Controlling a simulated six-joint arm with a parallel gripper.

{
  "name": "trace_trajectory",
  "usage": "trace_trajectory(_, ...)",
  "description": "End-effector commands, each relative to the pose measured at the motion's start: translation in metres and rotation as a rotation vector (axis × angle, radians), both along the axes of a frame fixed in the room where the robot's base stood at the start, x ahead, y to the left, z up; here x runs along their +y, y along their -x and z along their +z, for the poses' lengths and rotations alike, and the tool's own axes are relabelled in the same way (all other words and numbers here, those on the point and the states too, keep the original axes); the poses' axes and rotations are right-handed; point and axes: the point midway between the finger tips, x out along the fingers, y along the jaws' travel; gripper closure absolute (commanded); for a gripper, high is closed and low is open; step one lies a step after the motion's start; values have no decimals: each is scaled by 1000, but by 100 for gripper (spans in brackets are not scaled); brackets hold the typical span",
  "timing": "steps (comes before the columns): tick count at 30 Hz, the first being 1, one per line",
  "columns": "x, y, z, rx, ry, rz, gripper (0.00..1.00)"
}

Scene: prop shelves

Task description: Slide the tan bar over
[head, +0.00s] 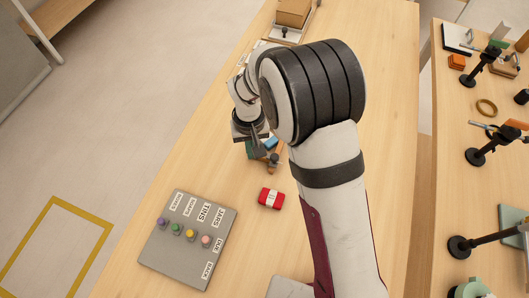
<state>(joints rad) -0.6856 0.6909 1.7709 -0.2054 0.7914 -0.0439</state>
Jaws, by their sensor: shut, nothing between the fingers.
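My gripper (257,150) is low over the wooden table, left of my forearm, and its fingers are shut with nothing between them. It is small and partly covered in this view. A blue-green object (270,143) and a small brown knob-like piece (273,160) show right beside the fingers; I cannot tell whether they touch. A tan block (293,12) sits at the far end of the table, well apart from my gripper. I cannot tell whether it is the tan bar. No other clear tan bar shows on this table, and my arm hides part of the middle.
A grey panel (160,258) with several coloured knobs and labels lies at the near left. A red case (271,198) with a white band lies right of it. A second table (450,190) on the right holds black stands and small parts. The table between panel and gripper is clear.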

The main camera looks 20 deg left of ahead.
Motion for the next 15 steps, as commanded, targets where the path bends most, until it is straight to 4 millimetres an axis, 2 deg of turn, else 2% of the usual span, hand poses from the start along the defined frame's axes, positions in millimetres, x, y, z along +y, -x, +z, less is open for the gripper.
trace_trajectory(15, 0, 0, -21, 0, 1, 0, 100)
